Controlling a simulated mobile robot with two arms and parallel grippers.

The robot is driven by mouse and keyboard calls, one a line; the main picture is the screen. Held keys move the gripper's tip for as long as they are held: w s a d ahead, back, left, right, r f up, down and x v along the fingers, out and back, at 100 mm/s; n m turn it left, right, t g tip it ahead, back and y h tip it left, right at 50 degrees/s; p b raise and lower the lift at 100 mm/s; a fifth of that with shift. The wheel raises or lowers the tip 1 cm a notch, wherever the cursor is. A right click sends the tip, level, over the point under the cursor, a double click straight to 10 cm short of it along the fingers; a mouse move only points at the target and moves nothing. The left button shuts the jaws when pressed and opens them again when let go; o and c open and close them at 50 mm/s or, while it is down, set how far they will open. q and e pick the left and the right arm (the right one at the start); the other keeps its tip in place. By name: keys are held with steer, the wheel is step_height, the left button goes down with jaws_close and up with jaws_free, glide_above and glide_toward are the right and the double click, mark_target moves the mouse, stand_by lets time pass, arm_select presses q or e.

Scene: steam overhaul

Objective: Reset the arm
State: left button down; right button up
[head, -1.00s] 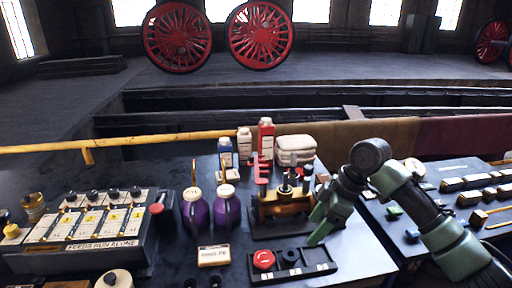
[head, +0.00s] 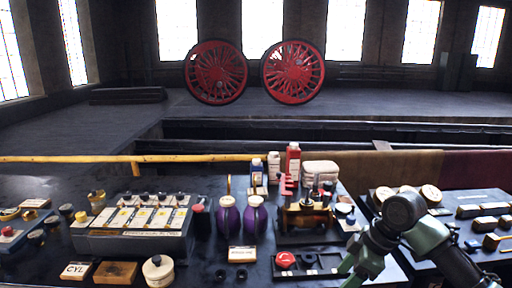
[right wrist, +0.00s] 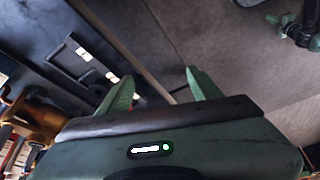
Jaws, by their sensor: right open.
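My right arm comes in from the right in the head view, bent at a dark round joint. My right gripper (head: 352,276) is low in the picture, just right of the small black tray (head: 325,271) with a red button (head: 285,259). In the right wrist view its two green fingers (right wrist: 158,80) are spread apart with nothing between them. The floor and bench edge show beyond them. My left gripper is not in the head view.
The bench holds a brass fixture (head: 305,217), two purple jugs (head: 255,215), bottles (head: 292,160) and a labelled switch box (head: 135,243). A second bench (head: 460,235) stands at right. A yellow rail (head: 70,158) runs behind. Red wheels (head: 215,72) stand far back.

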steer(key=s+a+f+m, duration=0.2)
steer(key=s+a+f, duration=0.2)
steer(key=s+f, duration=0.3)
steer(key=s+a+f+m, duration=0.2)
steer(key=s+a+f, duration=0.3)
steer(key=f, duration=0.5)
steer(key=s+d+f+m+t+h, duration=0.15)
steer(key=s+d+m, duration=0.25)
steer(key=s, duration=0.5)
steer(key=s+d+m+t+h, duration=0.15)
steer(key=s+d+m, duration=0.25)
steer(key=s, duration=0.4)
step_height(320, 180, down, 28)
steer(key=s+g, duration=0.2)
steer(key=s+d+f+g+h, duration=0.1)
steer(key=s+d+f, duration=0.2)
steer(key=s+f, duration=1.1)
steer(key=shift+s+d+f+n+g, duration=0.2)
steer(key=shift+s+f+n+g, duration=0.1)
steer(key=shift+s, duration=0.9)
